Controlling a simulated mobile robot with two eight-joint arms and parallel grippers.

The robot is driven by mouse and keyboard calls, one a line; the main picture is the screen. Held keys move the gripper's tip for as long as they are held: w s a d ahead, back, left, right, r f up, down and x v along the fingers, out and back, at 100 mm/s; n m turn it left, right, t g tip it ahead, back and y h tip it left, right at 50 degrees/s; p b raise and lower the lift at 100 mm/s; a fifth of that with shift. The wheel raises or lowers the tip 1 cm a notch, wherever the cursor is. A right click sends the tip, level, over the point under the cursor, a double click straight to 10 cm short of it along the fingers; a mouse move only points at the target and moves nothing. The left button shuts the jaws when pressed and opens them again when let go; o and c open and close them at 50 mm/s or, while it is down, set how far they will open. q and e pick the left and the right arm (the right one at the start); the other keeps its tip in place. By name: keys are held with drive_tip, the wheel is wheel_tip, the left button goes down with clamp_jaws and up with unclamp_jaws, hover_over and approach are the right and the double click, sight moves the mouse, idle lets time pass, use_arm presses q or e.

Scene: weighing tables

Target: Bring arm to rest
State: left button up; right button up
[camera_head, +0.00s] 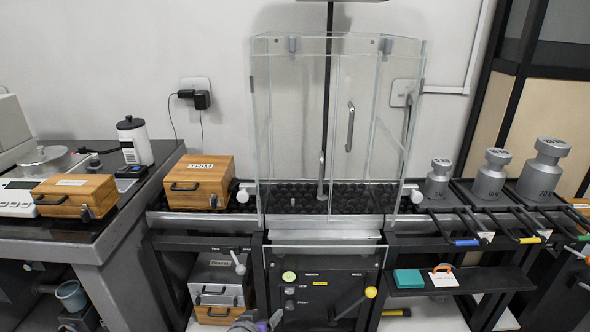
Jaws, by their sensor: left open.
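Only the tip of my left gripper (260,323) shows, at the bottom edge left of the middle, in front of the lower front of the balance stand. It is open, and I see nothing held in it. Most of that arm is cut off below the picture. My right gripper is not in view.
A glass balance case (335,130) stands mid-bench. Wooden boxes (197,181) (75,195) sit left of it, and grey weights (490,178) right. Lever handles (370,292) and a shelf (460,283) with a teal block (408,279) are below.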

use_arm(q)
drive_tip(key=s+a+g+y, duration=0.25)
drive_tip(key=s+a, duration=0.25)
drive_tip(key=s, duration=1.1)
drive_tip(key=s+a+g+y, duration=0.1)
drive_tip(key=s+a+g, duration=0.35)
drive_tip(key=s, duration=1.05)
wheel_tip(320, 180, up, 29)
drive_tip(key=t+p, duration=0.1)
drive_tip(key=p, duration=2.5)
drive_tip(key=shift+w+a+t, duration=0.2)
drive_tip(key=shift+w+t, duration=0.2)
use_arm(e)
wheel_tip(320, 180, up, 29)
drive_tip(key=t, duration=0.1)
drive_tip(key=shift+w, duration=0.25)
use_arm(q)
drive_tip(key=shift+s+r, duration=0.1)
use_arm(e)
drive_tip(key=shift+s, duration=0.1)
